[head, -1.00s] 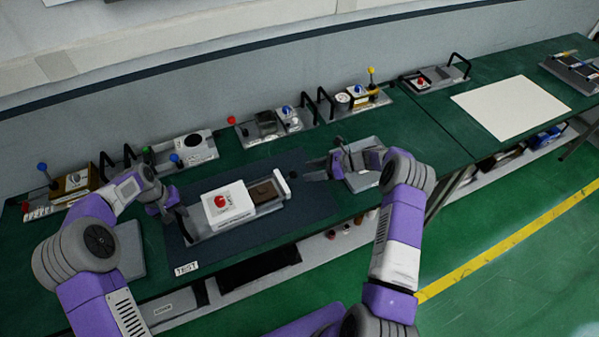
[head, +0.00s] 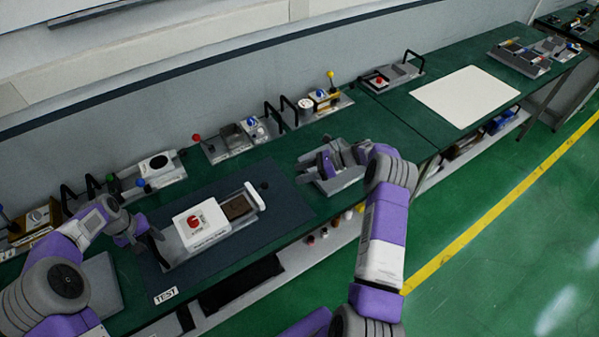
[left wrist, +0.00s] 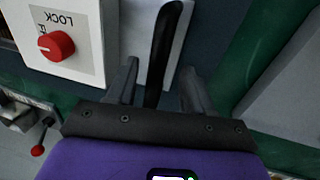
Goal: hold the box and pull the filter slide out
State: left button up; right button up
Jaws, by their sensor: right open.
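The box (head: 195,227) is white with a red knob (head: 193,221) and stands on a grey base on the dark mat. The filter slide (head: 238,207) sticks out of its right side, showing a dark brown filter and a white end piece (head: 254,196). My left gripper (head: 143,233) is at the base's left end. In the left wrist view its fingers (left wrist: 160,85) stand on either side of a black handle (left wrist: 165,45), with gaps visible. My right gripper (head: 322,163) is open and empty, right of the slide end and apart from it.
A grey fixture (head: 340,180) lies under my right gripper. Several devices with coloured knobs and black handles line the wall behind. A white sheet (head: 465,96) lies on the right table. A TEST label (head: 166,295) is at the mat's front corner.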

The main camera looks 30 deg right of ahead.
pick_arm(q)
jog(key=shift+d+r, duration=0.15)
jog(key=shift+r, duration=0.1)
notch_tip(320, 180, up, 12)
jog(key=a, duration=0.2)
jog(key=shift+a+f, duration=0.2)
